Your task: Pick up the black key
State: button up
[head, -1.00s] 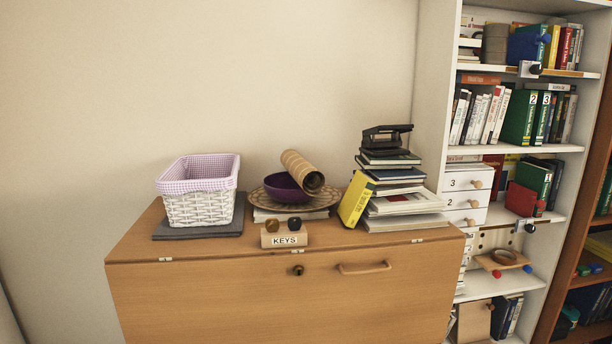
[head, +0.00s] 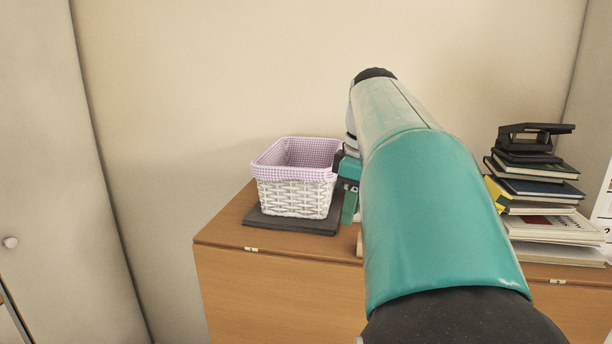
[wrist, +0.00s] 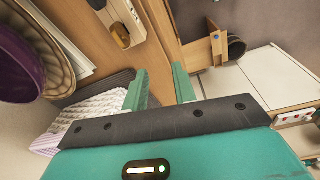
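A small dark knob-like thing (wrist: 97,4), which looks like the black key, shows at the top edge of the wrist view, partly cut off. It sits by the light wooden key block (wrist: 124,12), with a brown key (wrist: 121,36) lower down beside it. My gripper (wrist: 159,86) is open and empty, its two teal fingers apart, below the block in the wrist picture. In the head view my arm hides the block and keys, and my gripper (head: 349,195) shows just right of the basket.
A white wicker basket (head: 293,197) with a checked lining stands on a dark flat pad (head: 270,222) on the wooden bureau (head: 225,245). A purple bowl (wrist: 18,60) is at the wrist view's left. A book stack (head: 540,190) stands at the right.

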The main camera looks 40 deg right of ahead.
jog(key=s+d+r+n+y, duration=0.15)
jog(key=s+d+r, duration=0.25)
jog(key=s+d, duration=0.5)
jog(key=shift+n, duration=0.35)
jog(key=shift+w+d+f, duration=0.1)
jog(key=shift+w+f, duration=0.55)
jog(key=shift+f, duration=0.85)
jog(key=shift+w+d+f, duration=0.15)
jog(key=shift+w+f, duration=0.55)
jog(key=shift+f, duration=0.75)
jog(key=shift+w+d+f, duration=0.1)
jog(key=shift+w+f, duration=0.55)
jog(key=shift+f, duration=0.85)
grip_shut()
jog(key=shift+r+t, duration=0.1)
jog(key=shift+t, duration=0.2)
jog(key=shift+r, duration=2.9)
